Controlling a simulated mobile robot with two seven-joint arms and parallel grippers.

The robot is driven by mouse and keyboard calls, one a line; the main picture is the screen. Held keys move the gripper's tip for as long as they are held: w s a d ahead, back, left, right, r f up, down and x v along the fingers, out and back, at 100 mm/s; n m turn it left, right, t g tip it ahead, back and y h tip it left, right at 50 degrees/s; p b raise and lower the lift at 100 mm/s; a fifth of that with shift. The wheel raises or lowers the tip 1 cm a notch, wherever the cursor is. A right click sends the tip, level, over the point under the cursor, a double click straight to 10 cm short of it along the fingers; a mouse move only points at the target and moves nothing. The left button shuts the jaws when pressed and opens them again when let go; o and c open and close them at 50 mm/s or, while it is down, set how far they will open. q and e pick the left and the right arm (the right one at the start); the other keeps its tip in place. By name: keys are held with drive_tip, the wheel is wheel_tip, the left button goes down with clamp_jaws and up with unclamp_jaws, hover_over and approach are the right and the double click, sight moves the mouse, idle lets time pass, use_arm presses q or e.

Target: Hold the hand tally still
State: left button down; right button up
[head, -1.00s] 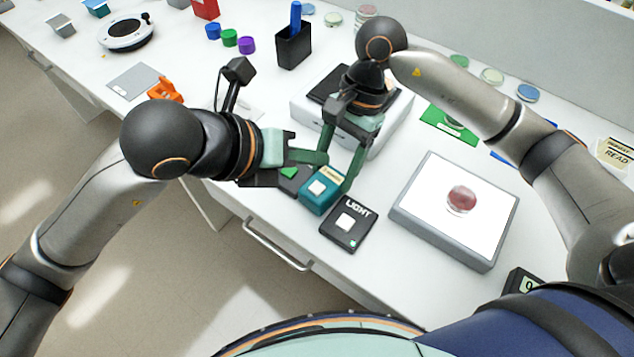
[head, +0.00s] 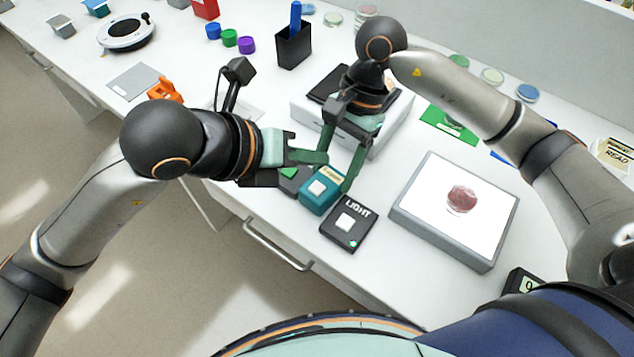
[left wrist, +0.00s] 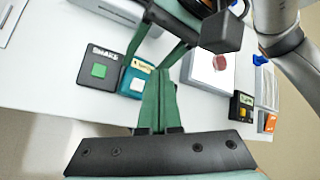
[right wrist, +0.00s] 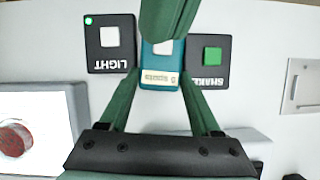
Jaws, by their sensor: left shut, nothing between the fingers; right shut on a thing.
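The hand tally is a small teal box (head: 318,197) with a white square button and a pale label. It sits at the table's front edge between two black button boxes. It also shows in the left wrist view (left wrist: 133,83) and the right wrist view (right wrist: 160,76). My right gripper (head: 333,180) is shut on it, one finger on each side, as the right wrist view (right wrist: 159,88) shows. My left gripper (head: 324,157) is shut and empty, its tips above the tally. In the right wrist view the left fingers (right wrist: 168,18) hide part of the tally's button.
The black LIGHT box (head: 347,225) is right of the tally. The SHAKE box (right wrist: 211,60), with a green button, is on the other side. A lit pad (head: 420,208) with a red-topped dish (head: 461,198) lies to the right. A black cup (head: 293,50) stands behind.

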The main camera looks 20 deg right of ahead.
sight(317, 189)
use_arm(q)
drive_tip(key=shift+r, duration=0.1)
idle(0.7)
wheel_tip(317, 189, up, 4)
drive_tip(key=shift+f, duration=0.15)
drive_tip(key=shift+f, duration=0.15)
drive_tip(key=shift+f, duration=4.3)
drive_tip(key=shift+f, duration=0.4)
